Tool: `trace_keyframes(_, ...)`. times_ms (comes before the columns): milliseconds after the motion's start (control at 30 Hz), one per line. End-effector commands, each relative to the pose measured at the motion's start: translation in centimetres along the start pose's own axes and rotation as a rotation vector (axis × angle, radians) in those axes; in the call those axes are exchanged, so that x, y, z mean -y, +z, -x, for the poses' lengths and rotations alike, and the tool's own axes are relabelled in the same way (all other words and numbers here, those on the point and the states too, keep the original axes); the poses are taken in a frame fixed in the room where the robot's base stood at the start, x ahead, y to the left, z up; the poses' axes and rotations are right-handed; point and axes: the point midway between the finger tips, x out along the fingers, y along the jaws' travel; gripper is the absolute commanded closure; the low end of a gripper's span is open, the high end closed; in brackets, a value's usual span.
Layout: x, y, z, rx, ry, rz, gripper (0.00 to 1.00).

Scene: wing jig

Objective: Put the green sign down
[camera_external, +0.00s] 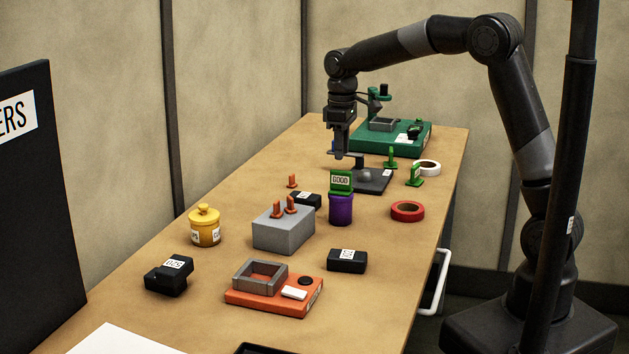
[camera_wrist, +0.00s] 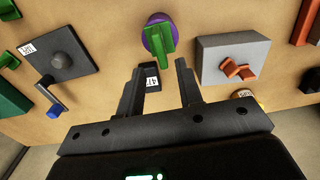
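A green sign reading GOOD (camera_external: 341,181) stands upright on top of a purple canister (camera_external: 341,210). In the wrist view the green sign (camera_wrist: 160,42) is seen from above on the round purple top (camera_wrist: 148,22), beyond my fingertips. My gripper (camera_external: 341,153) hangs down over the table, behind and above the sign in the external view. In the wrist view my gripper (camera_wrist: 159,68) has its two fingers apart with nothing held between them. A second green sign (camera_external: 415,174) stands on the table to the right.
A grey block (camera_external: 284,232) with orange pegs is left of the canister. A dark plate with a knob (camera_external: 372,182) lies behind it. Red tape (camera_external: 407,211), white tape (camera_external: 428,168) and black blocks (camera_external: 347,261) stand around.

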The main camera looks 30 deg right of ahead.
Motion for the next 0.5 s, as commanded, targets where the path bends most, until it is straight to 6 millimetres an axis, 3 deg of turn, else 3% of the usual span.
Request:
trace_keyframes(200, 0.0, -0.1, 3.9, -0.002, 0.001, 0.0, 0.67)
trace_keyframes(500, 0.0, 0.0, 5.3, 0.0, 0.0, 0.0, 0.67)
